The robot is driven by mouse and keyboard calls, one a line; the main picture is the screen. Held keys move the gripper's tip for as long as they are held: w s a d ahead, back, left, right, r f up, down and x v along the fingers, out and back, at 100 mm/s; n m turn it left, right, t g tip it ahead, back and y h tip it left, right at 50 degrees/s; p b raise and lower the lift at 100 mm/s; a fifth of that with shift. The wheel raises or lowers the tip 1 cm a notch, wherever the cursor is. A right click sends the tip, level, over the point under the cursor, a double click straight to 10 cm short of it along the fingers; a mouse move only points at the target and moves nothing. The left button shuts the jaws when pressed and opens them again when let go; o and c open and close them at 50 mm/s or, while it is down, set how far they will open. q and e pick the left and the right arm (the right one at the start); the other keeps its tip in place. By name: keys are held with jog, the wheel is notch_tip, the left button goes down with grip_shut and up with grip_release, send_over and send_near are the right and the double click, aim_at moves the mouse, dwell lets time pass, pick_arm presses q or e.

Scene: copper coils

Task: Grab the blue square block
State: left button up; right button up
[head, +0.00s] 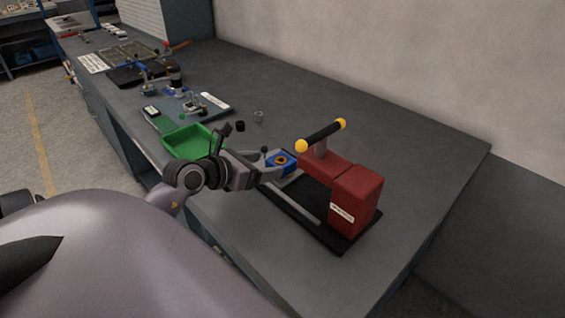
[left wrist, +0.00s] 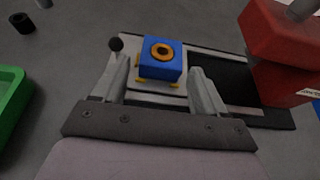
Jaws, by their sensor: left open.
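The blue square block (head: 281,161) has an orange ring with a dark centre on top. It sits on a light plate at the left end of the black base of the red machine. In the left wrist view the blue block (left wrist: 161,60) stands just beyond and between the fingertips, with small yellow parts at its lower corners. My left gripper (head: 268,172) is open, with one finger on either side of the near part of the block's plate in the left wrist view (left wrist: 160,80). I cannot tell if a finger touches the block. My right gripper is not in view.
The red machine (head: 354,198) with a yellow-ended black handle (head: 322,136) stands right of the block. A green tray (head: 192,139) lies to the left. A small black cylinder (head: 240,126) stands behind my gripper. The table's back right is clear.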

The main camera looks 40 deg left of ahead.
aim_at(278, 162)
pick_arm(q)
jog(key=x, duration=0.4)
jog(key=shift+w+d, duration=0.2)
jog(key=shift+w, duration=0.25)
jog(key=shift+c, duration=0.3)
jog(key=c, duration=0.8)
jog(key=shift+r, duration=0.15)
jog(key=shift+c, duration=0.2)
